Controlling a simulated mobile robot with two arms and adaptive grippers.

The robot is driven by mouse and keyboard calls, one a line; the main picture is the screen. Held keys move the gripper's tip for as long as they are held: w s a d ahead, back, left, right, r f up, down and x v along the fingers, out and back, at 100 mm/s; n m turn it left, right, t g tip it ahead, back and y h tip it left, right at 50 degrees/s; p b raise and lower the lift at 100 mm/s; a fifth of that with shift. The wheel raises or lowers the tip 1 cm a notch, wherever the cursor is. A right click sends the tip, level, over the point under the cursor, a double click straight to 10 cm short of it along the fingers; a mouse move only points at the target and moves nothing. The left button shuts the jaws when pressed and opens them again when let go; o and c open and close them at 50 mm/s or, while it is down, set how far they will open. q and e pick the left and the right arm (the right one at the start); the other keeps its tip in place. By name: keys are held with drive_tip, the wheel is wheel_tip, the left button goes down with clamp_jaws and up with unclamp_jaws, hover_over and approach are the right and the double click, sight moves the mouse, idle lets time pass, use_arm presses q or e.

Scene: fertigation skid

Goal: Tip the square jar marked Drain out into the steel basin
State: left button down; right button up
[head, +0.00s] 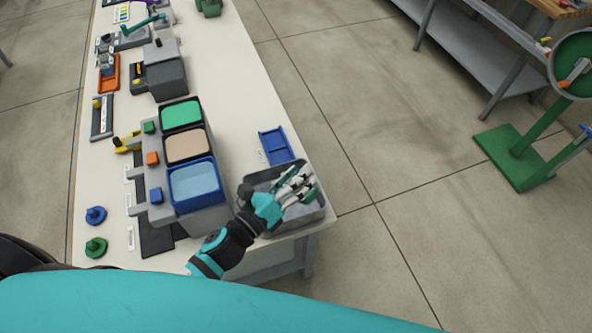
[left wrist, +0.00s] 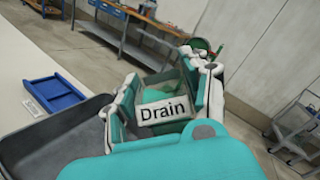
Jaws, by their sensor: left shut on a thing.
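The square jar marked Drain (left wrist: 164,110) sits between the fingers of my left gripper (left wrist: 165,100) in the left wrist view, its white label facing the camera. The jar looks clear, with something green inside. In the head view my left gripper (head: 296,186) is over the grey steel basin (head: 303,218) at the table's near right corner. There the fingers mostly hide the jar, and I cannot tell how far it is tilted. The basin's dark wall (left wrist: 45,135) also shows at the lower left of the wrist view. My right gripper is not in view.
A blue tray (head: 276,146) lies just behind the basin. Left of it stands a row of bins with green, beige and light-blue contents (head: 195,182). Blue (head: 96,215) and green (head: 96,246) knobs are at the table's left. Open floor lies to the right.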

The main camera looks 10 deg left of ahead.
use_arm(q)
wheel_tip(320, 180, down, 4)
drive_tip(key=b, duration=0.3)
drive_tip(key=shift+r, duration=0.1)
drive_tip(key=shift+f+b, duration=0.75)
drive_tip(key=shift+f, duration=0.05)
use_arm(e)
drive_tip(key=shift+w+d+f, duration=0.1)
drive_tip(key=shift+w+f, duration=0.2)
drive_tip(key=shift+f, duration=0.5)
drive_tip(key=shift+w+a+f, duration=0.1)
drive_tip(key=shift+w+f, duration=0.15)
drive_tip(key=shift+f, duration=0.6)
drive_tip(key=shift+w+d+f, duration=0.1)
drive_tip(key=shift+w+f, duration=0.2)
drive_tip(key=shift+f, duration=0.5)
